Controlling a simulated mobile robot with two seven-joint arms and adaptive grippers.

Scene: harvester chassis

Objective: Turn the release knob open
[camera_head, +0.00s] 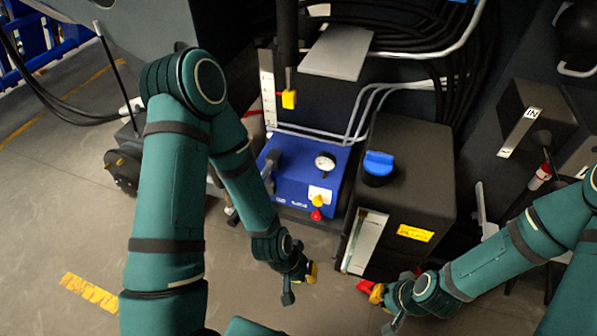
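A blue unit (287,202) with a round white gauge (325,162) stands in the middle. On its right front are a small yellow knob (319,200) and a red knob (316,215) just below it; I cannot tell for sure which is the release knob. My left gripper (299,280) is low, in front of the unit, apart from both knobs. My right gripper (384,306) is lower right, in front of the black tank. Neither visibly holds anything.
The black tank (414,190) with a blue cap (378,163) stands right of the blue unit. A dark vertical cylinder with a yellow fitting (289,99) rises behind it. Hoses and pipes run at the back. Open floor (50,215) lies to the left.

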